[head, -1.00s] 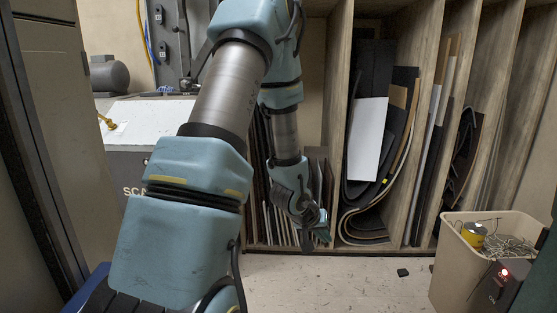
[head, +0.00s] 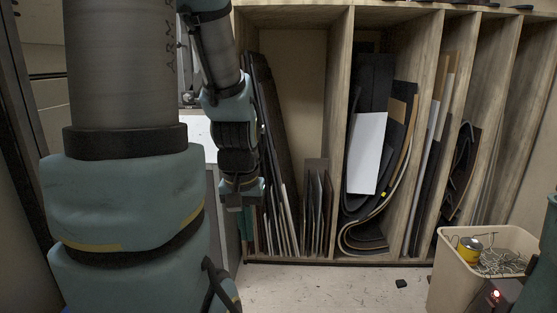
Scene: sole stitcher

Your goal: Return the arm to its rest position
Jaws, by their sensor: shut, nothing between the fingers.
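My arm fills the left side of the head view, with a large blue-green and grey link close to the camera. Farther off, its forearm hangs down to my gripper (head: 243,203), which points downward in front of the left end of the wooden rack. The gripper is small in the picture; it is shut and holds nothing.
A wooden rack (head: 343,90) with upright compartments holds dark sheets, boards and a white panel (head: 367,153). A beige bin (head: 456,273) with wire and a yellow can (head: 469,249) stands at the lower right. A small dark scrap (head: 401,283) lies on the otherwise clear floor (head: 340,290).

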